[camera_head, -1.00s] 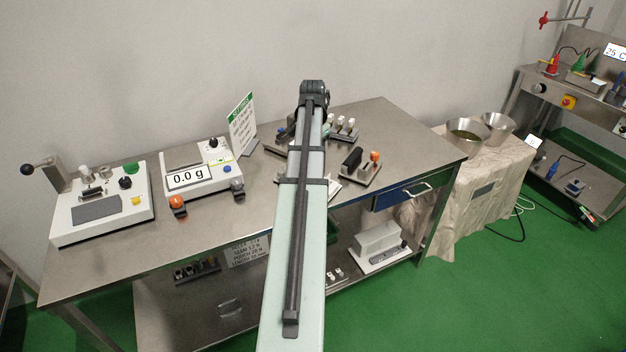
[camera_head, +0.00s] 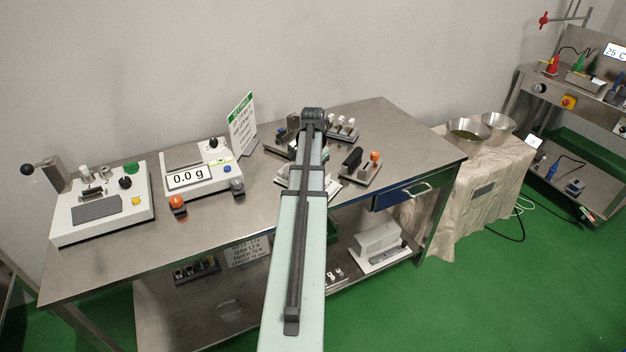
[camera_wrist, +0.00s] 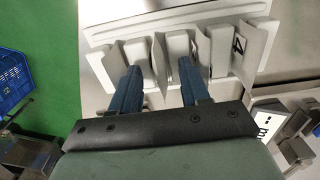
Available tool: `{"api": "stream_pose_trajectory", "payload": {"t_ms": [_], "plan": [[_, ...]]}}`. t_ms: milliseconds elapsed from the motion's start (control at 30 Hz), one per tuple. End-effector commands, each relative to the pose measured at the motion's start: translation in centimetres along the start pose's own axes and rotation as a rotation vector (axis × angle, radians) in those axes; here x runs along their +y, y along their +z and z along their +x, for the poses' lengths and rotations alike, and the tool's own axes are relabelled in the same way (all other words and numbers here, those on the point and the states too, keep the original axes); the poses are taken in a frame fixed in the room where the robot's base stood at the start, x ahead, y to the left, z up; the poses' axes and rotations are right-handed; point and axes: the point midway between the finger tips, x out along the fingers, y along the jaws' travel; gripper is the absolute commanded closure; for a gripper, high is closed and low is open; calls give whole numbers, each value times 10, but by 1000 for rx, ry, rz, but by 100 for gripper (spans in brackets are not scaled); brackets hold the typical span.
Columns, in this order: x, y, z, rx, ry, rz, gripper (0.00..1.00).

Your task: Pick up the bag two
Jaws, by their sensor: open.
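In the wrist view my gripper (camera_wrist: 158,75) shows two blue fingers, apart and open. They reach down to a pale rack (camera_wrist: 115,30) with several upright slots. A thin beige upright piece (camera_wrist: 158,55), which may be a bag, stands about between the fingertips; I cannot tell if they touch it. Similar pieces stand to its right, one panel (camera_wrist: 240,46) with a black mark. I cannot read which is bag two. In the head view my own arm hides the gripper and most of the rack.
On the steel table (camera_head: 275,215) stand a scale (camera_head: 203,168) reading 0.0 g, a sealer-like device (camera_head: 100,203), a green-headed sign (camera_head: 242,125) and a holder with a black handle (camera_head: 350,160). A blue crate (camera_wrist: 15,80) shows below at left in the wrist view.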

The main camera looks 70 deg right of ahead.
Motion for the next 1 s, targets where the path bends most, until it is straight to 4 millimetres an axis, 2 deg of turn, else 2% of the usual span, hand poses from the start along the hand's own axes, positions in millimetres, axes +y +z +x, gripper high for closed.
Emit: {"api": "stream_pose_trajectory", "payload": {"t_ms": [267,733,1000], "plan": [[0,0,3,1,-1,0,56],[0,0,3,1,0,0,100],[0,0,3,0,0,0,100]]}}
